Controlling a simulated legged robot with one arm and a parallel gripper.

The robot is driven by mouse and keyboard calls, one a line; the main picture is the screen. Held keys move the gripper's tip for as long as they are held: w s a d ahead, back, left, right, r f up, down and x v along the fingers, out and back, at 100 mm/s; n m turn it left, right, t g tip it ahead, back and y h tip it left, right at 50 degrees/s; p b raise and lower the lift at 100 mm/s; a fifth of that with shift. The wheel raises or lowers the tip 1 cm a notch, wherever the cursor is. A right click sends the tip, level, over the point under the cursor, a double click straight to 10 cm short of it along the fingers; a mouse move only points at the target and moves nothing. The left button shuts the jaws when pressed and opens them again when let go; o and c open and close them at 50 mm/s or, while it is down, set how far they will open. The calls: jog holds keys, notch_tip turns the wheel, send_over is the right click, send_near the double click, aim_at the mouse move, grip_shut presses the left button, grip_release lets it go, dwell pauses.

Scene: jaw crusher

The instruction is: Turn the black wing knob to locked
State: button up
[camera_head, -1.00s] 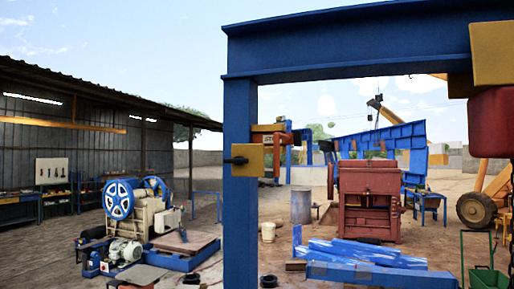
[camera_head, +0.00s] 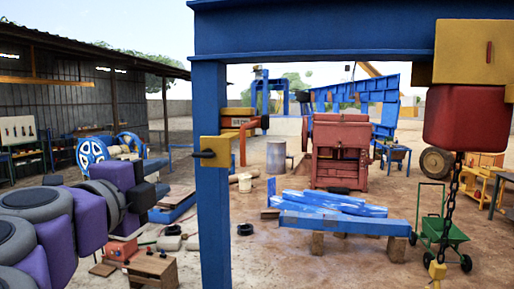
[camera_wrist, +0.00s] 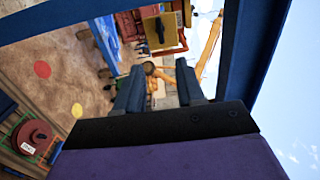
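The black wing knob (camera_head: 203,154) sits on the left part of a yellow box (camera_head: 222,148) fixed to the blue post (camera_head: 212,215). It looks roughly horizontal; its markings are too small to read. My gripper (camera_head: 155,178) is left of the post in the head view, apart from the knob. In the wrist view my gripper (camera_wrist: 158,85) shows two dark fingers with a clear gap between them, so it is open and empty.
A blue beam (camera_head: 310,30) crosses overhead. A red hoist block (camera_head: 467,118) with a hanging chain is at right. A green cart (camera_head: 440,230) stands right.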

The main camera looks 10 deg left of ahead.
aim_at(201, 157)
jog(key=w+p, duration=0.1)
jog(key=w, duration=1)
jog(key=w+d+p, duration=0.1)
jog(key=w, duration=0.5)
jog(key=shift+w+f+p, duration=0.1)
jog(key=shift+w+p, duration=0.15)
jog(key=shift+p, duration=0.1)
jog(key=shift+d, duration=0.1)
jog(key=shift+c, duration=0.4)
jog(key=shift+f, duration=0.1)
grip_shut()
